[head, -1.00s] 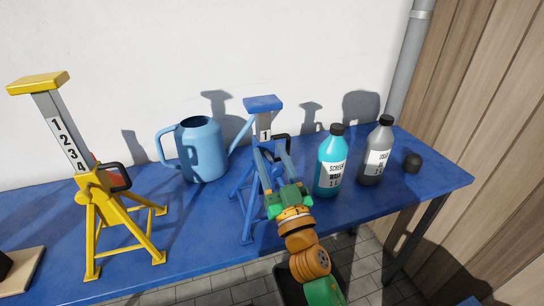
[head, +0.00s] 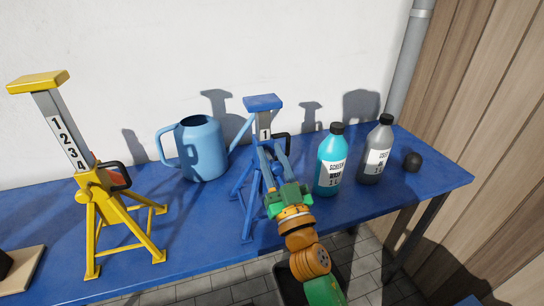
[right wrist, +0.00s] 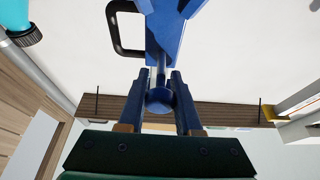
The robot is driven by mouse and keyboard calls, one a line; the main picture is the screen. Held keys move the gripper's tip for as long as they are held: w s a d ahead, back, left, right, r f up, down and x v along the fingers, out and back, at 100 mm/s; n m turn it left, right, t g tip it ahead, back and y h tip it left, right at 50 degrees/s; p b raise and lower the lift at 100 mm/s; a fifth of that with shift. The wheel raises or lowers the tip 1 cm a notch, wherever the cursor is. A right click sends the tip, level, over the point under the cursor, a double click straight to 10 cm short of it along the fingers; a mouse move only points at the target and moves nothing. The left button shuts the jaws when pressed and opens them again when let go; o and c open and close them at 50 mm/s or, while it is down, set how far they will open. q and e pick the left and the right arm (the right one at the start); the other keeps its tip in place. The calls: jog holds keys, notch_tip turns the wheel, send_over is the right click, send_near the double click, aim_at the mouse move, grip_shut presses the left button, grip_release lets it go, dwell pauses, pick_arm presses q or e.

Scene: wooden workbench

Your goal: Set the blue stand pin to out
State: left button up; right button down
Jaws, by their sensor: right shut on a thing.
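The blue stand (head: 263,103) stands upright on the workbench, with a number 1 on its grey post and a black handle (head: 283,137) at its right. My right gripper (head: 270,148) reaches its front and covers part of its body. In the right wrist view, the blue stand pin (right wrist: 160,98) shows as a round knob on a short shaft running into the blue stand (right wrist: 166,25). My right gripper (right wrist: 160,80) is shut on this knob, one finger on each side. A length of shaft shows between knob and stand. The left gripper is not in view.
A blue watering can (head: 203,150) and a yellow stand (head: 95,205) are to the left. The workbench (head: 190,235) front is clear.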

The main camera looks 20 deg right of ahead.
aim_at(278, 172)
dwell(0.6)
jog(key=shift+s, duration=0.55)
jog(key=c, duration=0.6)
grip_release()
jog(key=b+v, duration=0.2)
jog(key=v, duration=0.5)
jog(key=shift+d+f, duration=0.1)
jog(key=shift+s, duration=0.1)
